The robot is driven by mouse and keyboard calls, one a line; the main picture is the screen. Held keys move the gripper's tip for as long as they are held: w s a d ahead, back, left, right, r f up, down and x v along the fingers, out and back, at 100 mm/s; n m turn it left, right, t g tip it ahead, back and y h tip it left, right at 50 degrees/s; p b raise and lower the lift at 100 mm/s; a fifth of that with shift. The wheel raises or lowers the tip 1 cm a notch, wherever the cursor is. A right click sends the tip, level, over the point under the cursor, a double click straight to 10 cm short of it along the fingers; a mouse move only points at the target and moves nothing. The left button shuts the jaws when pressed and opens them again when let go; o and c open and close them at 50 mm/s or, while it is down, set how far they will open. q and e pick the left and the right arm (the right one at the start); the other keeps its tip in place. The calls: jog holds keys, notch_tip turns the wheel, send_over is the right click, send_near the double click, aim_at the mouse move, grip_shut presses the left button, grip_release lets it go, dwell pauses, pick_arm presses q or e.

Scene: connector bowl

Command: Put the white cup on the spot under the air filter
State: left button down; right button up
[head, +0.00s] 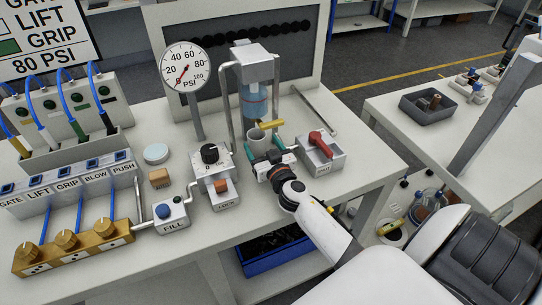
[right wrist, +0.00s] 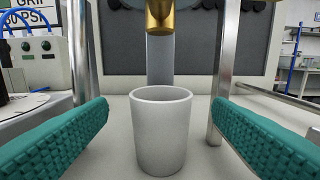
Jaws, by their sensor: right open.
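The white cup (head: 256,138) stands upright on the bench beneath the air filter (head: 254,102), which has a clear blue bowl and hangs in a metal frame. My right gripper (head: 263,148) is open in front of the cup, with teal pads. In the right wrist view the cup (right wrist: 160,135) stands between the two open fingers (right wrist: 160,140), with a gap on each side. The filter's brass drain (right wrist: 166,14) hangs above and looks to be slightly behind the cup. The spot itself cannot be made out. My left gripper is not in view.
Metal posts (right wrist: 222,70) of the frame rise behind both fingers. A pressure gauge (head: 186,68) stands at the back left.

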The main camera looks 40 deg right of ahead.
jog(key=b+v, duration=0.1)
jog(key=v, duration=0.6)
jog(key=shift+s+a, duration=0.1)
jog(key=shift+s, duration=0.1)
